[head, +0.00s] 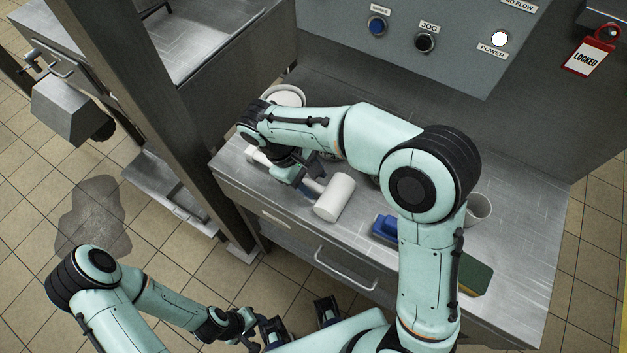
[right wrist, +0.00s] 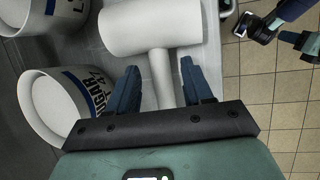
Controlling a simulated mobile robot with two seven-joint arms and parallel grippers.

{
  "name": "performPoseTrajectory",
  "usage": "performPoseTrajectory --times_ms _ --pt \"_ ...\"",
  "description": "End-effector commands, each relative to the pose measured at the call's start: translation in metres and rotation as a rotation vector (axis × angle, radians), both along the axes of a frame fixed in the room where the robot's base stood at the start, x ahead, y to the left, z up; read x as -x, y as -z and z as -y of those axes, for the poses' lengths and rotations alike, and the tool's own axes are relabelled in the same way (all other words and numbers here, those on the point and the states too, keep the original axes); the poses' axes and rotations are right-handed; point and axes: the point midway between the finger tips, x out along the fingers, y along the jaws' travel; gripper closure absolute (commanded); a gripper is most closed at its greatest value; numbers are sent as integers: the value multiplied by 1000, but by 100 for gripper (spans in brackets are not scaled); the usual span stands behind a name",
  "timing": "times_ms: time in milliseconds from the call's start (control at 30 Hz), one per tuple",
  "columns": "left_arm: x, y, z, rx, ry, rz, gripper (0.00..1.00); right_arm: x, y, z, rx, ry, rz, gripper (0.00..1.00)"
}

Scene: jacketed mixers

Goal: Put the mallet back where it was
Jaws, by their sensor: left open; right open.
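The white mallet (head: 336,198) lies on the steel counter in the head view, its thick cylindrical head toward the front edge. In the right wrist view its head (right wrist: 150,27) is at the top and its handle (right wrist: 161,75) runs down between my right gripper's fingers. My right gripper (right wrist: 160,85) is open around the handle, with a gap showing on each side. In the head view my right gripper (head: 302,180) is partly hidden by its own arm. My left gripper (head: 298,322) is open and empty, low in front of the counter.
A white tub labelled SUGAR (right wrist: 60,105) and another white tub (right wrist: 40,15) stand close beside the mallet. A blue object (head: 384,228), a cup (head: 478,208) and a green pad (head: 478,277) are further right on the counter (head: 530,195). A drawer handle (head: 346,270) juts from the front.

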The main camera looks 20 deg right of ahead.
Motion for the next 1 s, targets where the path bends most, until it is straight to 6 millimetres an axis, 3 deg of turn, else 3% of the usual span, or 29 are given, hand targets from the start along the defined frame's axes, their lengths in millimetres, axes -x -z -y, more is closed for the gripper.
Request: performPoseTrajectory --times_ms 300,500,1000 --pt "-9 -17 0 0 0 10 57 -15 -65 -26 -2 -2 3 50" --pt "-13 -25 0 0 0 16 57 -20 -90 -36 -1 -2 2 50" --pt "-14 -25 0 0 0 16 57 -21 -95 -39 0 -1 0 50"
